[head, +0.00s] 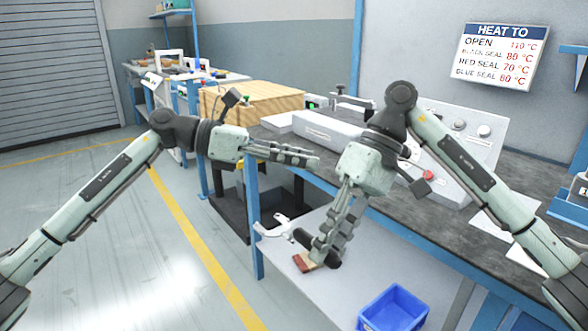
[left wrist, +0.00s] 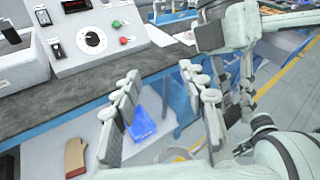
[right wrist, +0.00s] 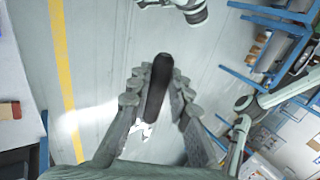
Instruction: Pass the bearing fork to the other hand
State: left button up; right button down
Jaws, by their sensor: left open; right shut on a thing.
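The bearing fork (head: 278,227) has a pale two-pronged head and a black handle. My right gripper (head: 326,250) points down and is shut around the black handle, above the lower shelf. In the right wrist view the black handle (right wrist: 157,88) lies between the fingers, with part of the pale head showing below it. My left gripper (head: 314,160) is open and empty, higher up, near the bench's front edge and apart from the fork. The left wrist view shows a clear gap between its fingers (left wrist: 165,100).
A dark bench top (head: 420,215) carries a control panel (head: 465,130) and a long pale box (head: 328,130). On the pale lower shelf (head: 340,290) are a red-and-tan mitt (left wrist: 75,157) and a blue bin (head: 394,308). A wooden crate (head: 255,100) stands behind. Open floor lies left.

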aim_at(306, 232)
pick_arm(q)
jog(key=s+r+m+y, duration=0.3)
jog(key=s+m+y, duration=0.8)
jog(key=m+y, duration=0.25)
jog(key=shift+m, duration=0.25)
jog(key=f, duration=0.4)
jog(key=w+d+f, duration=0.1)
jog(key=f, duration=0.6)
jog(key=shift+w+d+f, duration=0.2)
jog(key=shift+d+f, duration=0.1)
jog(key=shift+f, duration=0.05)
jog(key=shift+r, duration=0.1)
grip_shut()
pick_arm(e)
jog(key=c, duration=1.3)
grip_release()
